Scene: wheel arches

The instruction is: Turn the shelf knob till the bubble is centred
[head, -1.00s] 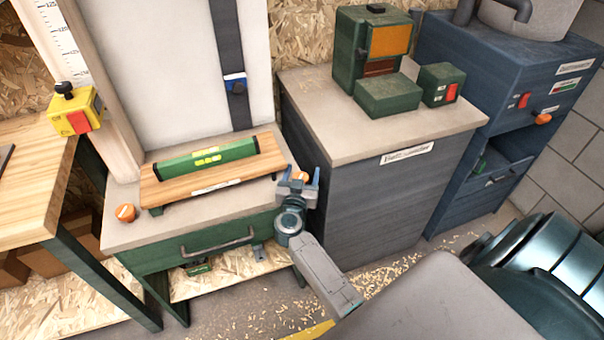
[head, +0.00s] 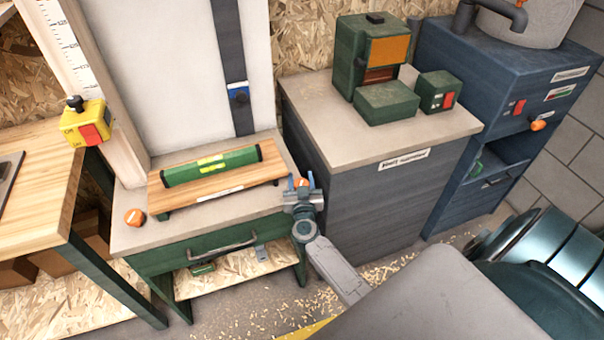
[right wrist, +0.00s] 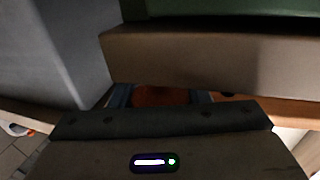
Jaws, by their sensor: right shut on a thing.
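A wooden shelf (head: 238,194) stands on the green-fronted cabinet top, with a green spirit level (head: 190,171) lying along it. The level's yellow-green vials show, but the bubble is too small to read. One orange knob (head: 135,217) sits at the left of the cabinet top. A second orange knob (head: 302,183) is at the shelf's right end. My right gripper (head: 302,190) is shut on this right knob. The knob also shows dark orange between the fingers in the right wrist view (right wrist: 160,95). My left gripper is not in view.
A grey cabinet (head: 360,205) with green boxes (head: 387,102) on top stands close to the right of my right gripper. A yellow switch box (head: 84,122) and wooden bench (head: 40,190) are at left. A drawer handle (head: 222,245) sticks out below the shelf.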

